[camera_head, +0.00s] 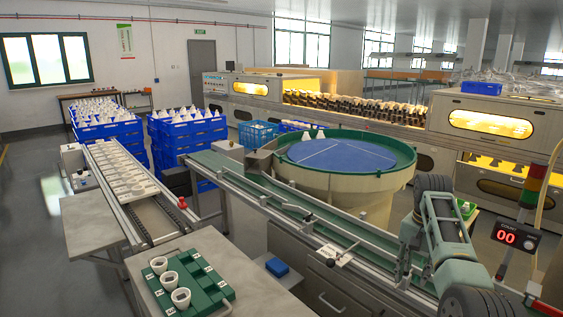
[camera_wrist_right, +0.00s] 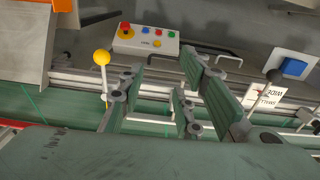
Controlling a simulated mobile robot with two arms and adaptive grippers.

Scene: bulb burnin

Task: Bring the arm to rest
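My right arm comes in at the lower right of the head view, above the green conveyor rail (camera_head: 318,233). My right gripper (camera_head: 404,268) points down toward the rail's near right end. In the right wrist view its fingers (camera_wrist_right: 170,100) stand apart with nothing between them, over the rail and its metal edge. I cannot tell the exact height of the fingers above the rail. My left gripper is not in view.
A yellow-knobbed lever (camera_wrist_right: 102,58) and a black-knobbed lever (camera_wrist_right: 273,76) stand near the fingers. A button box (camera_wrist_right: 148,39) lies beyond. A bowl feeder (camera_head: 345,172), counter display (camera_head: 506,238) and green tray with white cups (camera_head: 208,283) stand around the rail.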

